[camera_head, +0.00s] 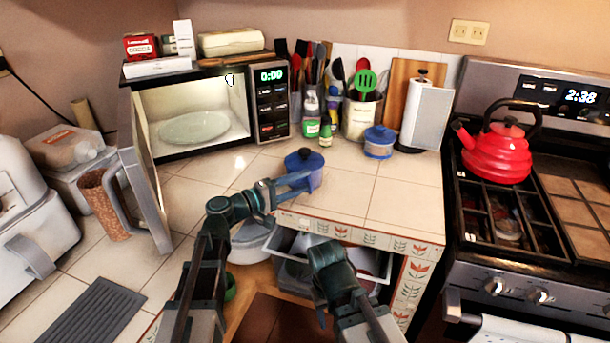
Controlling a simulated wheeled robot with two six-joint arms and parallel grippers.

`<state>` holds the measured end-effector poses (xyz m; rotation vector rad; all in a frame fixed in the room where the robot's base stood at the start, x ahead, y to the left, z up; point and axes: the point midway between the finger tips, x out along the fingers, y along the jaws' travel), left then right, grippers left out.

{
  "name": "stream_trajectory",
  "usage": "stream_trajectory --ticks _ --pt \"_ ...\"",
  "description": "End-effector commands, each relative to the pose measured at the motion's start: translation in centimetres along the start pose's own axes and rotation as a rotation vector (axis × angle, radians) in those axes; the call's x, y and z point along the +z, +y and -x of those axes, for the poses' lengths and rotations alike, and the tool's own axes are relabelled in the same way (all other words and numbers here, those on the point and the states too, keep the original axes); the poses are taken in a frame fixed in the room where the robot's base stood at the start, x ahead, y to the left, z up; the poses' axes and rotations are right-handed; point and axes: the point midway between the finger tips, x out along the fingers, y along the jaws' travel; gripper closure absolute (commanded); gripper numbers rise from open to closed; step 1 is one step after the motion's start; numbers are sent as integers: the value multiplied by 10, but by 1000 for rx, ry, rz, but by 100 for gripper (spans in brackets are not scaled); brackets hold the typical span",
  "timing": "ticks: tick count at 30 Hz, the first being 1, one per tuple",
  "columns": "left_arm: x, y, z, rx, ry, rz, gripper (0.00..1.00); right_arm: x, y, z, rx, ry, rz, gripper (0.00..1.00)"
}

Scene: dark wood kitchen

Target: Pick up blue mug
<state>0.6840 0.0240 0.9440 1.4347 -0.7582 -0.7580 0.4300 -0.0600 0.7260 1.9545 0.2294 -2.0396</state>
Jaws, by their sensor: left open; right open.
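The blue mug (315,180) stands on the tiled counter in front of the microwave, near the counter's inner edge. A darker blue round piece (303,158) shows at its top. My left gripper (297,183) is open, with its fingers reaching right to the near left side of the mug and covering part of it. I cannot tell whether they touch it. My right gripper (325,250) is open and empty, lower down, in front of the counter edge.
The open microwave (262,95) has its door (142,180) swung out at left, with a plate (194,127) inside. A red kettle (497,152) sits on the stove. Counter right of the mug is clear.

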Motion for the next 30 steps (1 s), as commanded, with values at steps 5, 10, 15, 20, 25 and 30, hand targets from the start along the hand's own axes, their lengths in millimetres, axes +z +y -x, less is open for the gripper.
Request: stream_trajectory --ticks 5,10,15,20,25,30 --pt "0 0 -7 0 1 0 51 0 0 0 0 0 0 50" --pt "0 0 -7 0 1 0 64 0 0 0 0 0 0 50" --pt "0 0 -7 0 0 0 94 0 0 0 0 0 0 50" --pt "0 -1 -6 0 0 0 100 0 0 0 0 0 0 50" --pt "0 -1 -6 -1 0 0 100 0 0 -1 0 0 0 50" --pt "0 -1 -6 -1 0 -1 100 0 0 -1 0 0 0 50"
